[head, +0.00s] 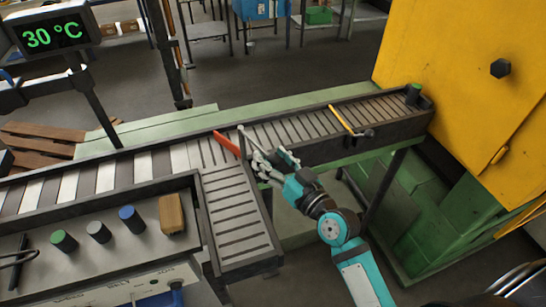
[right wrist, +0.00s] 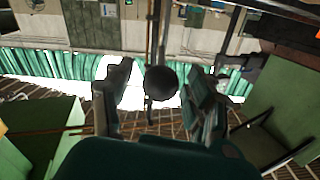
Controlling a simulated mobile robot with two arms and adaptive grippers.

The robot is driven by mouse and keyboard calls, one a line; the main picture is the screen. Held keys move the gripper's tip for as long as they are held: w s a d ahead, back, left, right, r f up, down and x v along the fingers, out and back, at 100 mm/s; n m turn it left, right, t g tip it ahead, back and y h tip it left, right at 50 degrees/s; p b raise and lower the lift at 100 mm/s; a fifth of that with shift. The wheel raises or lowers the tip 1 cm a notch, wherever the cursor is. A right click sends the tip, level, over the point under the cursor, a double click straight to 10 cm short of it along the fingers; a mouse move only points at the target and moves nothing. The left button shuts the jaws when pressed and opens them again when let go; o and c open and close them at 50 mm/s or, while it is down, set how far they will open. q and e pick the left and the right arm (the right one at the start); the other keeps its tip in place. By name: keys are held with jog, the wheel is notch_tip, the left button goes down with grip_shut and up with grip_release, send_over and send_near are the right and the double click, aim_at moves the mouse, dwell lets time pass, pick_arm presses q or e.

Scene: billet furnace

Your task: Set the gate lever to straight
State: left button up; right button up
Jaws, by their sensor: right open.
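The orange-red gate flap (head: 227,144) lies slanted across the conveyor where a side branch (head: 240,215) leaves it. A thin grey lever rod (head: 242,138) stands beside the flap, its lower part close to my right gripper (head: 268,166). In the right wrist view a round black knob (right wrist: 161,82) sits between the two spread fingers of my right gripper (right wrist: 160,92), with visible gaps on both sides. That gripper is open and holds nothing. Whether the knob belongs to the grey rod is hard to tell in the head view. My left gripper is out of view.
A yellow bar (head: 342,119) crosses the conveyor further right, and a dark green billet (head: 413,94) stands at its end by the yellow furnace housing (head: 470,80). Green, grey and blue cylinders and a tan block (head: 171,214) stand on the front-left bench. A display (head: 52,36) reads 30 °C.

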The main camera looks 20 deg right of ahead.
jog(key=c, duration=1.1)
grip_shut()
jog(key=shift+w+f, duration=0.15)
